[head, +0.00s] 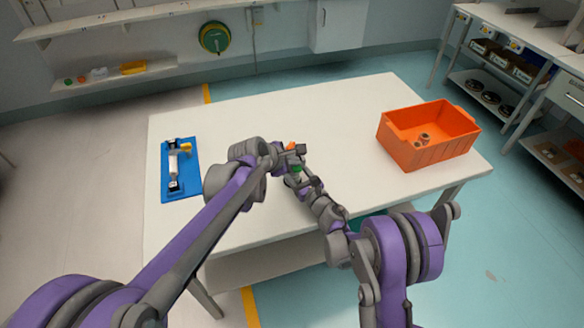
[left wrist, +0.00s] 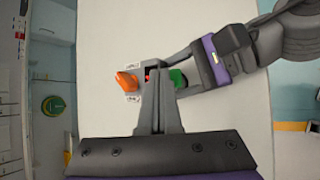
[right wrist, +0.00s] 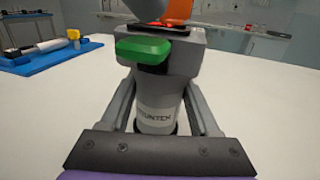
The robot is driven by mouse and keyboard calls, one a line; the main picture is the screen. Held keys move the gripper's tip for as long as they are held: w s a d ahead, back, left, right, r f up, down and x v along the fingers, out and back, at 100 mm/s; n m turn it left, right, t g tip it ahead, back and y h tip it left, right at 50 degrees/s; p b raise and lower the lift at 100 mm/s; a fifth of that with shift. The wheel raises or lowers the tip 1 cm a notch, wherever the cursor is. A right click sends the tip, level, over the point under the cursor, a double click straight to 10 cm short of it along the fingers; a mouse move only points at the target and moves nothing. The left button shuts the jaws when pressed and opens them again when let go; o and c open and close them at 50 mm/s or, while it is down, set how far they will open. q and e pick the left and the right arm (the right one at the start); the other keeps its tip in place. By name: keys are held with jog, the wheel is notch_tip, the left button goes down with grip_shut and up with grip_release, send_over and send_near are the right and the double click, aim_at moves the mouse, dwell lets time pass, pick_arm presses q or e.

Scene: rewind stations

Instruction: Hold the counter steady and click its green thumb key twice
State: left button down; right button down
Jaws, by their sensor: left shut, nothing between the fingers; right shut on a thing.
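The counter (right wrist: 157,95) stands upright on the white table, a grey body with a pale label band. Its green thumb key (right wrist: 143,48) sticks out near the top, toward my right wrist camera. A red display (right wrist: 163,24) and an orange part (right wrist: 179,10) show above it. My right gripper (right wrist: 158,108) is shut around the counter's body, one finger on each side. My left gripper (left wrist: 160,72) is shut and empty, over the counter's top between the orange part and the green key. In the left wrist view its fingers hide part of the counter; contact with the key cannot be told.
An orange crate (head: 405,153) with small rolls inside stands at the table's right. A blue tray (head: 190,184) with a white-and-grey tool lies at the left. The white table (head: 330,105) is clear behind the counter. Shelves line the walls.

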aim_at(294, 170)
pick_arm(q)
jog(key=shift+f, duration=0.1)
dwell(0.5)
jog(key=shift+f, duration=0.5)
dwell(0.3)
jog(key=shift+r, duration=0.65)
jog(key=shift+r, duration=3)
